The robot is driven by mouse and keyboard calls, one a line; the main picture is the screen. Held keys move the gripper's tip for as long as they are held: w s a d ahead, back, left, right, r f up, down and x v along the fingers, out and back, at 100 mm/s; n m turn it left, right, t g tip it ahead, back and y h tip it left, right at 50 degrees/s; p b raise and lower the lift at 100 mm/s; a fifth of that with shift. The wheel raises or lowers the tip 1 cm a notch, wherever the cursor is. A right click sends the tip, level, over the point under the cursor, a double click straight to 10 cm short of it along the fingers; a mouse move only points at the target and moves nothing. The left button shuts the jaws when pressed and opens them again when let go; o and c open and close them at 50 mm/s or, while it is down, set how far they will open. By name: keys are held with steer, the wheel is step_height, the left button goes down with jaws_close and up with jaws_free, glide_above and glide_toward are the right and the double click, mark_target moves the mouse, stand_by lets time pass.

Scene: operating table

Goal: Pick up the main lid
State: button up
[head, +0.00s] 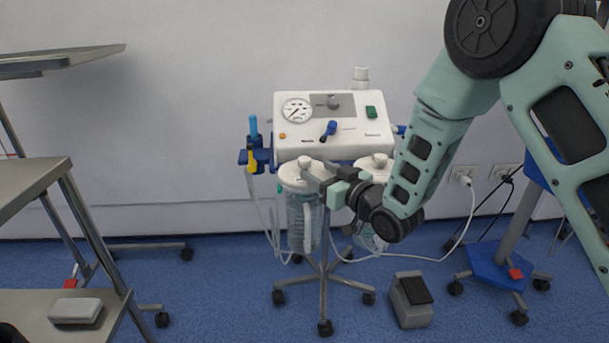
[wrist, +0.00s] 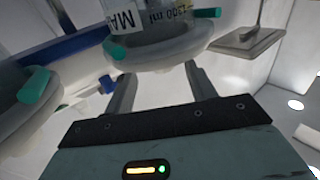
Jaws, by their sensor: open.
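Two clear suction jars with white domed lids hang under the white suction unit. The left lid (head: 297,180) has a round knob and sits on its jar (head: 304,222); I cannot tell which lid is the main one. My gripper (head: 318,180) is at the right side of the left lid, its fingers pointing left and partly covering it. In the wrist view, my open gripper (wrist: 162,82) has nothing visible between its fingers, and a lid (wrist: 155,54) lies just beyond the fingertips. The right lid (head: 378,163) is partly behind my arm.
The suction unit (head: 320,140) stands on a wheeled stand against the wall. Blue and yellow fittings (head: 254,150) hang at its left. Steel carts (head: 30,185) stand at the left. A foot pedal (head: 411,298) and a cable lie at the lower right.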

mark_target(309, 165)
steer(key=x, duration=0.4)
steer(key=shift+a+r+b, duration=0.15)
steer(key=shift+a+b, duration=0.05)
steer(key=shift+b, duration=0.1)
steer(key=c, duration=1.1)
